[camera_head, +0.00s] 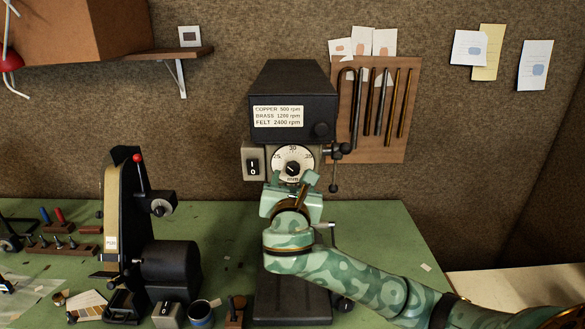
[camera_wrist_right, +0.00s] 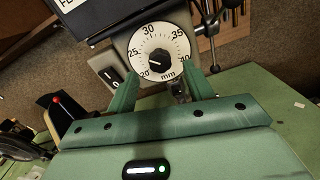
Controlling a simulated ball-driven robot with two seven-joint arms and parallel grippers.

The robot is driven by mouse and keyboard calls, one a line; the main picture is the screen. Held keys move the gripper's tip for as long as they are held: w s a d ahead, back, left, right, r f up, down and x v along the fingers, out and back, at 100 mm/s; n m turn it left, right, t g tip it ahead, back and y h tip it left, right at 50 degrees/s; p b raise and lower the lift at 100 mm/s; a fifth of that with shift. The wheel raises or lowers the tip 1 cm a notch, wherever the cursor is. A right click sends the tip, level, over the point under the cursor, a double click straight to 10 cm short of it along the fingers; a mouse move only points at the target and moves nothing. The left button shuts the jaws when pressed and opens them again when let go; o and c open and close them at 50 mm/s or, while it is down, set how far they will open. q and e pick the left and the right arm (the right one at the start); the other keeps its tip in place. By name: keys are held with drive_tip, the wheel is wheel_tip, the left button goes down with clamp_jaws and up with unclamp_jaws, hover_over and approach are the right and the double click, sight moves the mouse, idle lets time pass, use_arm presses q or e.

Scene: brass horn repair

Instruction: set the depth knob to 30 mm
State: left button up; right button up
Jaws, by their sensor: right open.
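The depth knob (camera_head: 292,168) is a small black knob at the centre of a round white dial on the front of the dark drill press (camera_head: 292,92). In the right wrist view the knob (camera_wrist_right: 158,62) sits on the dial (camera_wrist_right: 150,40), marked 20, 25, 30, 35 and 40 mm. Its pointer seems to face the lower left, near 20 to 25; the exact reading is unclear. My right gripper (camera_head: 293,184) is open just below and in front of the dial. In the wrist view its green fingers (camera_wrist_right: 163,80) stand apart either side of the dial's lower part, with nothing between them. My left gripper is not in view.
A power switch (camera_head: 253,167) is left of the dial, and a dark lever (camera_head: 335,170) is right of it. A belt sander (camera_head: 150,245) stands left on the green bench (camera_head: 385,225). A tool board (camera_head: 375,110) hangs behind. The bench right of the press is mostly clear.

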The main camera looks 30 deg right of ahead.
sight(293, 171)
drive_tip(key=x, duration=0.4)
drive_tip(key=shift+w+d, duration=0.1)
drive_tip(key=c, duration=1)
drive_tip(key=shift+o, duration=0.2)
drive_tip(key=shift+m+p, duration=0.3)
drive_tip(key=shift+p, duration=0.1)
drive_tip(key=m+p, duration=0.1)
drive_tip(key=m, duration=0.2)
drive_tip(key=shift+m+p, duration=0.45)
drive_tip(key=shift+m, duration=2.35)
drive_tip(key=shift+f, duration=0.1)
